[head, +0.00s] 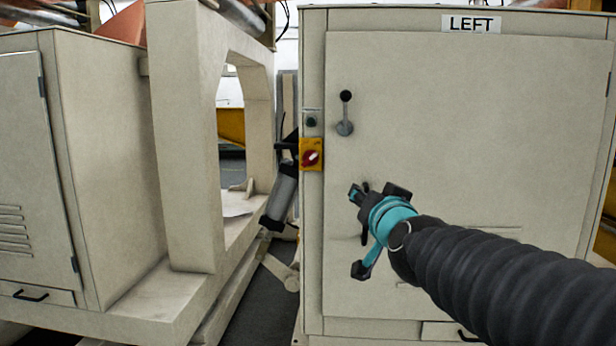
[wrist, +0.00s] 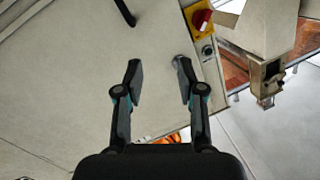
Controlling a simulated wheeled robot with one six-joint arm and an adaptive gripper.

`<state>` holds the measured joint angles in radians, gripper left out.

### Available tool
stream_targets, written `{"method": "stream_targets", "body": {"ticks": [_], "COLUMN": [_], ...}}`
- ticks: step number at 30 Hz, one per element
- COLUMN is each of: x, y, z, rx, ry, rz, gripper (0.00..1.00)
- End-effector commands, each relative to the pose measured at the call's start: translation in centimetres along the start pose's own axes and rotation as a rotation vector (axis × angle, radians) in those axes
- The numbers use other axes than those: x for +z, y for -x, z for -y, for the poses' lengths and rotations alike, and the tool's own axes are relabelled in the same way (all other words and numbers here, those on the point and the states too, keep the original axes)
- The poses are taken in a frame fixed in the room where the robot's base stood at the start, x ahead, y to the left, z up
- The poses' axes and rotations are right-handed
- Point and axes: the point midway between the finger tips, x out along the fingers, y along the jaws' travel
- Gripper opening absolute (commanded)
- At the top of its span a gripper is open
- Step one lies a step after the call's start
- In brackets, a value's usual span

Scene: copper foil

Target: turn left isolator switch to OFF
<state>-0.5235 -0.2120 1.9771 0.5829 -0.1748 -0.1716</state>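The left isolator switch (head: 311,155) is a red rotary knob with a pale mark on a yellow plate. It sits on the left front edge of the beige cabinet (head: 460,130) labelled LEFT. It also shows at the top of the wrist view (wrist: 202,18), up and right of my fingers. The knob's exact setting is too small to read. My gripper (head: 360,191) is in front of the cabinet door, right of and below the switch and apart from it. In the wrist view my gripper (wrist: 159,72) has its two fingers spread with nothing between them.
A grey lever with a black ball (head: 345,112) sticks out of the door, right of and above the switch. A small dark round fitting (head: 311,121) is just above the yellow plate. A beige machine frame (head: 185,140) stands to the left, across a narrow gap.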

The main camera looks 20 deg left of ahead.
Motion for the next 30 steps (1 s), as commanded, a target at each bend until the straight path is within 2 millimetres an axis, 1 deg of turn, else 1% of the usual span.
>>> {"method": "stream_targets", "body": {"ticks": [1, 4, 6, 8, 9, 12, 15, 19, 23, 26, 30], "x": [0.6, 0.2, 0.8, 1.5, 2.2, 4.1, 5.7, 6.7, 6.5, 5.9, 4.7], "y": [-2.2, -5.2, -6.8, -7.6, -8.1, -8.5, -8.5, -8.3, -8.8, -9.9, -12.1], "z": [2.2, 5.8, 8.0, 9.6, 10.5, 12.4, 13.5, 14.2, 14.0, 13.6, 12.8], "rx": [-0.020, -0.017, 0.003, 0.031, 0.052, 0.109, 0.160, 0.200, 0.212, 0.213, 0.213], "ry": [-0.036, -0.118, -0.174, -0.219, -0.247, -0.300, -0.334, -0.357, -0.361, -0.360, -0.360], "rz": [-0.064, -0.205, -0.289, -0.353, -0.388, -0.456, -0.500, -0.527, -0.536, -0.537, -0.537], "gripper": [0.39, 0.39, 0.39, 0.39, 0.39, 0.39, 0.39, 0.39, 0.39, 0.39, 0.39]}}
